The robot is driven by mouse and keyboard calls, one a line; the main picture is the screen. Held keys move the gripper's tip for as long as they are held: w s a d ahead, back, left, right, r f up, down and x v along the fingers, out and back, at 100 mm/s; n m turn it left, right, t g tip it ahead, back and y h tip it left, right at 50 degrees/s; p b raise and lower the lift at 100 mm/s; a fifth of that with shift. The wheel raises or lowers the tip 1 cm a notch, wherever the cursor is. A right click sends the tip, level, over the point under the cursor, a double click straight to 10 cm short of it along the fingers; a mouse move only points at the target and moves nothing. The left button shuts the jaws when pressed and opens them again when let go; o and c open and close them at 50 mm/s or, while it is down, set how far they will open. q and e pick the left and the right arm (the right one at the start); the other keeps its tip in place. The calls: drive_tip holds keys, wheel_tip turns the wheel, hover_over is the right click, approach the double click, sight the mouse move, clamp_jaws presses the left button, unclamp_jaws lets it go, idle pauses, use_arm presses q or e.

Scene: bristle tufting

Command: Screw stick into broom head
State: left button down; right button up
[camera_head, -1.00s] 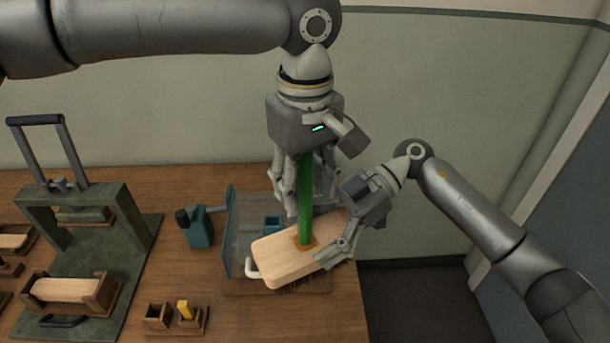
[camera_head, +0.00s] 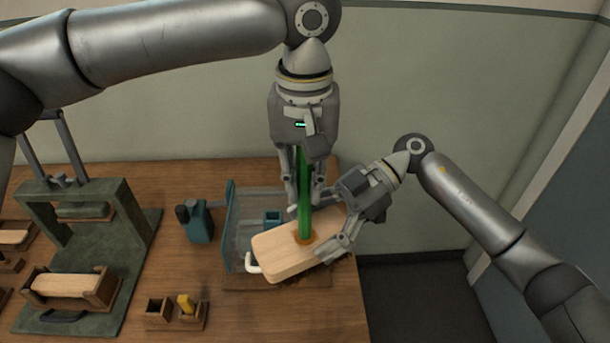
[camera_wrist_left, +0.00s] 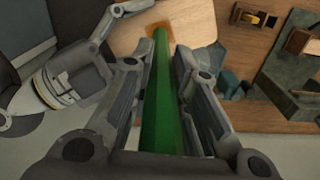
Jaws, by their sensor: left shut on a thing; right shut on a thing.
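The green stick (camera_head: 304,217) stands upright, its lower end at the orange-brown square socket (camera_head: 306,238) on top of the wooden broom head (camera_head: 285,252). How deep it sits in the socket cannot be seen. My left gripper (camera_head: 304,200) is shut on the stick from above; the stick also runs between its fingers in the left wrist view (camera_wrist_left: 162,95). My right gripper (camera_head: 335,240) is shut on the right end of the broom head (camera_wrist_left: 190,22). The broom head lies tilted in the picture, bristles dark underneath.
A teal bottle (camera_head: 199,222), a green press (camera_head: 118,205) and small wooden boxes (camera_head: 158,313) stand further left. The front right tabletop is clear.

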use_arm(q)
drive_tip(key=m, duration=1.1)
drive_tip(key=shift+m, duration=0.4)
drive_tip(key=m, duration=1.2)
drive_tip(key=shift+w+m, duration=0.1)
drive_tip(key=shift+m, duration=0.3)
drive_tip(key=c, duration=1.4)
unclamp_jaws()
wheel_tip(320, 180, up, 4)
drive_tip(key=shift+r, duration=0.2)
